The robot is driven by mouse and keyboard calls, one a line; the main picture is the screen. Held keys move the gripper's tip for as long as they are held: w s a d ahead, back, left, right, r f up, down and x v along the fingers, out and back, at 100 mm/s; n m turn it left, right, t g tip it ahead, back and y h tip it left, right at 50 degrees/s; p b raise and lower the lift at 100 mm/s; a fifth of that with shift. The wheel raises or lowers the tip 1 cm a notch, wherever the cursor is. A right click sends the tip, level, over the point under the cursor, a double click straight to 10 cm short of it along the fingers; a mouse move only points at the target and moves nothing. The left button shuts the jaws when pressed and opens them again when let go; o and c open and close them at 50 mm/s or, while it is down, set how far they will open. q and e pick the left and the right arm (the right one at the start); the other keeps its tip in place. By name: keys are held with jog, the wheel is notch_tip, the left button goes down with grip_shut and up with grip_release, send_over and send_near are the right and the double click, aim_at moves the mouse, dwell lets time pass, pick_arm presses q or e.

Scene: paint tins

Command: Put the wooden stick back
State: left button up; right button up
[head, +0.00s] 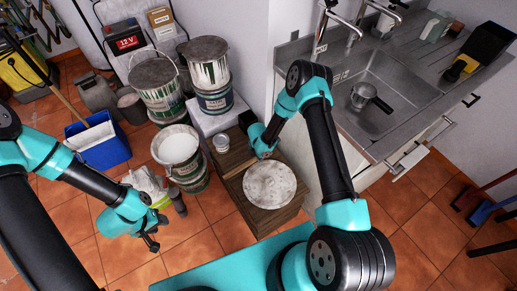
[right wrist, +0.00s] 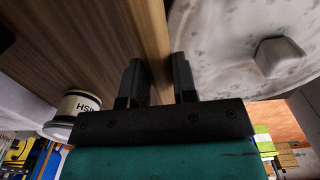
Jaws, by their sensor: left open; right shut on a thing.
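The wooden stick (right wrist: 153,35) is a pale, narrow strip in the right wrist view, running up from between the fingers of my right gripper (right wrist: 158,82). That gripper is shut on it. In the head view my right gripper (head: 264,150) is low over the wooden crate (head: 237,165), beside the round speckled lid (head: 269,192); I cannot make out the stick there. My left gripper (head: 151,243) is open and empty above the tiled floor at the left.
A small tin (head: 221,143) stands on the crate's left part. An open pail of white paint (head: 178,148) tops a tin left of the crate. More tins (head: 208,62) stand behind. The sink counter (head: 395,125) is at the right.

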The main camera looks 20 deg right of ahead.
jog(key=shift+w+d+f, duration=0.1)
jog(key=shift+w+d, duration=0.25)
jog(key=shift+w, duration=0.5)
jog(key=shift+w+d+f, duration=0.1)
jog(key=shift+w+d, duration=0.3)
jog(key=shift+w, duration=0.4)
jog(key=shift+w+d+f, duration=0.1)
jog(key=shift+w+d, duration=0.25)
jog(key=shift+w, duration=0.5)
jog(key=shift+w, duration=0.1)
jog(key=shift+w+d, duration=0.2)
jog(key=shift+w, duration=0.25)
jog(key=shift+w+f, duration=0.15)
jog(key=shift+f, duration=1.45)
jog(key=o, duration=0.9)
jog(key=shift+o, duration=0.2)
jog(key=shift+f, duration=0.15)
